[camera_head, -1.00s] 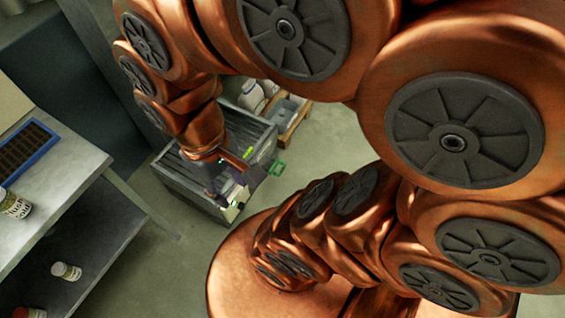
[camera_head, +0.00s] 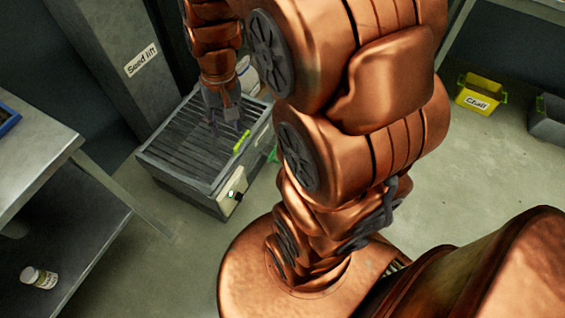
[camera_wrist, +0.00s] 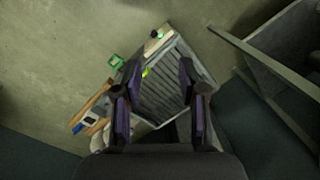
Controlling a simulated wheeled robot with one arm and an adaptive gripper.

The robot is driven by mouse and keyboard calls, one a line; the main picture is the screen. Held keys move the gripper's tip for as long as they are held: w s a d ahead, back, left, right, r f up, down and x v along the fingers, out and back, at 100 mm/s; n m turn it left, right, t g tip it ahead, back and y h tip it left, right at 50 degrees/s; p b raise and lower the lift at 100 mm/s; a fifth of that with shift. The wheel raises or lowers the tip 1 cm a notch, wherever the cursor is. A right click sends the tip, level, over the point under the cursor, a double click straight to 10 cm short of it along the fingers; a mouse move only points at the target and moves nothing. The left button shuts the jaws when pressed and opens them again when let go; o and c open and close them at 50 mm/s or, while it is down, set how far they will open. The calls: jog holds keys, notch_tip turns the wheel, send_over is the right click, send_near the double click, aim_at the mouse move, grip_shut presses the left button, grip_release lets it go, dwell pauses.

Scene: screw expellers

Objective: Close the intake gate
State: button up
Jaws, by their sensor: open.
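A grey box with a slatted, grated top (camera_head: 165,160) stands on the floor; it also shows in the wrist view (camera_wrist: 165,95). A yellow-green bar (camera_head: 242,142) is on its right part, and in the wrist view it lies between my fingers (camera_wrist: 145,72). A green handle-like part (camera_head: 272,155) sticks out at its right side; it also shows in the wrist view (camera_wrist: 115,62). My gripper (camera_head: 222,112) is open and empty above the grate, near its back right; its fingers also show in the wrist view (camera_wrist: 160,80). I cannot tell which part is the intake gate.
A pale panel with a green light (camera_head: 232,193) is on the box's front. A grey column labelled "Seed lift" (camera_head: 135,65) stands behind. A metal shelf unit (camera_head: 60,215) is at left. A yellow "Chaff" bin (camera_head: 480,95) is at right. A wooden tray (camera_wrist: 88,110) lies beside the box.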

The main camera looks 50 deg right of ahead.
jog(key=w+d+f+m+t+b, duration=0.1)
jog(key=w+d+f+m+b, duration=0.25)
jog(key=d+f+b, duration=0.75)
jog(key=w+d+f+m+b, duration=0.2)
jog(key=w+d+f+b, duration=0.25)
jog(key=f, duration=1.25)
jog(key=w+d+f+m+t+b, duration=0.15)
jog(key=w+d+f+b, duration=0.4)
jog(key=d+f, duration=0.6)
jog(key=shift+s+d+f+m+h+b, duration=0.1)
jog(key=shift+d+f+m+b, duration=0.55)
jog(key=shift+f+b, duration=2.2)
jog(key=shift+w+d+f+m+h+b, duration=0.1)
jog(key=shift+d+f+m+b, duration=0.6)
jog(key=shift+f, duration=4.45)
jog(key=shift+s+d+f+m+h+b, duration=0.15)
jog(key=shift+d+f+b, duration=1.1)
jog(key=shift+f, duration=2.75)
jog(key=shift+a, duration=0.25)
grip_shut()
